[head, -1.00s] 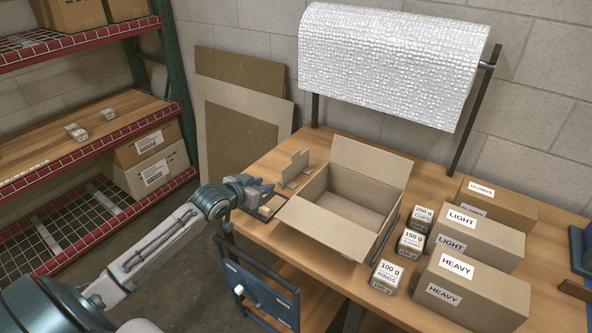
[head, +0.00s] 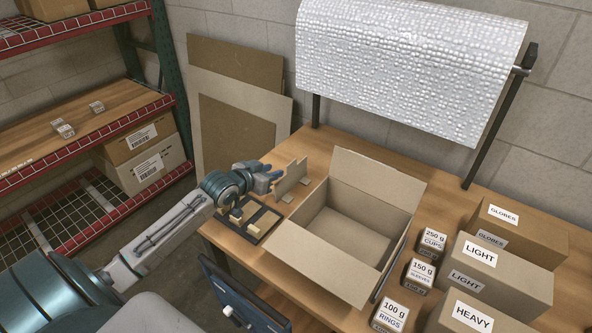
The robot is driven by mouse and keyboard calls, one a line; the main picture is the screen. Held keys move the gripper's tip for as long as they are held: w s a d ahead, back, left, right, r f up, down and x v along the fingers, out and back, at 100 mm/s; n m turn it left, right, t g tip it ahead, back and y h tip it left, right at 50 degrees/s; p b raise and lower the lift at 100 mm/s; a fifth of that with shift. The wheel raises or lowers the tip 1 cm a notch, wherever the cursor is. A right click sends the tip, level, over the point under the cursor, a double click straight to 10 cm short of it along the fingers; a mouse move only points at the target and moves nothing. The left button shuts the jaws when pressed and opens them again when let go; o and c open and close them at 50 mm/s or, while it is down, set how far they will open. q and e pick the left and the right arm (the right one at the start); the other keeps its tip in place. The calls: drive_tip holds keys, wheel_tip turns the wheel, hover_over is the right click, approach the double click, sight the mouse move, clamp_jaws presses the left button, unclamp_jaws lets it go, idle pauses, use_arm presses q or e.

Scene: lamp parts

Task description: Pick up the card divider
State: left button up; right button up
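The card divider (head: 291,178) is a tan cardboard piece standing upright on small feet at the back left of the workbench, left of the open carton (head: 392,207). My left gripper (head: 273,176) is just left of the divider, with its blue fingertips pointing at the divider's left end. I cannot tell whether the fingers touch it or how far apart they are. My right gripper is not in view.
A dark tray (head: 264,232) with small wooden pieces lies below my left gripper. Labelled weight blocks (head: 421,273) and long cartons (head: 513,232) stand right of the open carton. A bubble-wrap roll (head: 405,65) hangs behind.

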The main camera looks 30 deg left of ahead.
sight(292, 162)
use_arm(q)
drive_tip(key=x, duration=0.3)
drive_tip(key=shift+w+d+r+p, duration=0.1)
drive_tip(key=shift+d+r+p, duration=0.05)
drive_tip(key=shift+r+p, duration=0.25)
drive_tip(key=shift+x, duration=1)
drive_tip(key=shift+w+f, duration=0.3)
drive_tip(key=shift+f, duration=0.05)
drive_tip(key=shift+w+p, duration=0.35)
drive_tip(key=shift+p, duration=0.1)
drive_tip(key=p+x, duration=0.1)
drive_tip(key=x, duration=0.2)
drive_tip(key=shift+w, duration=0.3)
drive_tip(key=shift+w+f, duration=0.25)
drive_tip(key=shift+f, duration=0.05)
drive_tip(key=shift+r, duration=0.1)
clamp_jaws()
